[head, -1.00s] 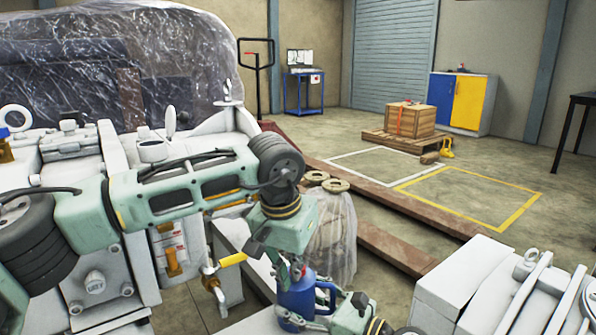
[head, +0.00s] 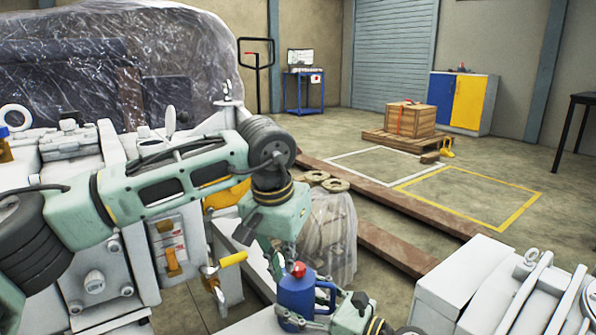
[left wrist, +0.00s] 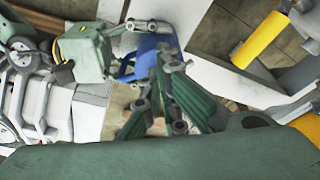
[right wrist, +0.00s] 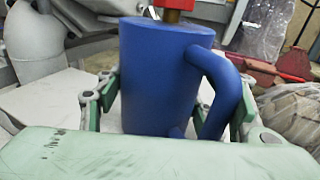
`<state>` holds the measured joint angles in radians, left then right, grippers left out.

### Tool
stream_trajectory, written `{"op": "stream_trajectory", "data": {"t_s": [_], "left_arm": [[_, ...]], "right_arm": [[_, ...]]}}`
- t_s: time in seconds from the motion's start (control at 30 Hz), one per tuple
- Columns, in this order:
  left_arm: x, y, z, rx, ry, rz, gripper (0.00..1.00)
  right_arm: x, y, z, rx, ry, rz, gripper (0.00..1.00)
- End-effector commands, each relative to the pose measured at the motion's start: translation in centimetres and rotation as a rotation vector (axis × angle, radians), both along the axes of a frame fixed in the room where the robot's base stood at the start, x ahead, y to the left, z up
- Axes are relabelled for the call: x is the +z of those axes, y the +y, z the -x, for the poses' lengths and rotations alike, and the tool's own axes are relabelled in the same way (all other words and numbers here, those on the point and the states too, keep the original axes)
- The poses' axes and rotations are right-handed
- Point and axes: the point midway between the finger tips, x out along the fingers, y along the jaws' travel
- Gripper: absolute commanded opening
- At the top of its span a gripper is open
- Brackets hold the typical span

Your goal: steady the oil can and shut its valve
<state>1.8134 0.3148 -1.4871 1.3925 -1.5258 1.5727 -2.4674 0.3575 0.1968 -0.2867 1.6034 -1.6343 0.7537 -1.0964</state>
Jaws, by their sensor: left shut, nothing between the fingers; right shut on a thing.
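The blue oil can (head: 297,296) with a red cap (head: 298,269) stands roughly upright at the bottom centre of the head view. My right gripper (head: 308,320) is shut on its lower body. The right wrist view shows the can (right wrist: 165,75) between the fingers, its handle at the right. The brass valve (head: 211,276), with its yellow handle (head: 233,259) pointing right and slightly up, is on the grey machine left of the can. My left gripper (left wrist: 160,85) is shut and empty, near the can and right of the valve in the head view. Its tips are partly hidden there.
The grey machine (head: 128,262) fills the left, with a plastic-covered bulk (head: 110,60) behind. A plastic-wrapped stack (head: 333,235) stands behind the can. A grey machine part (head: 455,285) is at the lower right. Open floor with painted rectangles lies beyond.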

Motion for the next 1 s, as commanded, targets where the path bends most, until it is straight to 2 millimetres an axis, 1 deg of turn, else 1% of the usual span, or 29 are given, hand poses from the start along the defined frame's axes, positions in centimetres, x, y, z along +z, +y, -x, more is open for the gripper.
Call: {"op": "stream_trajectory", "data": {"t_s": [0.1, 0.3, 0.67, 0.7, 0.93, 1.0], "left_arm": [[1.6, -0.1, 0.0, -0.001, -0.002, 0.002, 0.0], [3.3, -0.1, 0.0, -0.002, -0.002, 0.001, 0.0], [3.6, -0.1, 0.0, -0.001, -0.002, 0.001, 0.0], [3.5, -0.1, 0.0, -0.001, -0.002, 0.001, 0.0], [3.5, -0.1, 0.0, -0.001, -0.002, 0.001, 0.0], [3.5, -0.1, 0.0, -0.001, -0.002, 0.001, 0.0]], "right_arm": [[0.1, 0.0, 0.0, 0.0, -0.002, -0.001, 0.25], [0.1, 0.0, 0.0, -0.001, -0.001, 0.0, 0.25], [0.0, 0.0, 0.0, -0.001, -0.001, 0.001, 0.25], [0.0, 0.0, 0.0, -0.001, -0.001, 0.001, 0.64], [0.0, 0.0, 0.0, -0.001, 0.001, 0.001, 0.84], [0.0, 0.0, 0.0, 0.0, 0.001, 0.001, 0.84]]}}
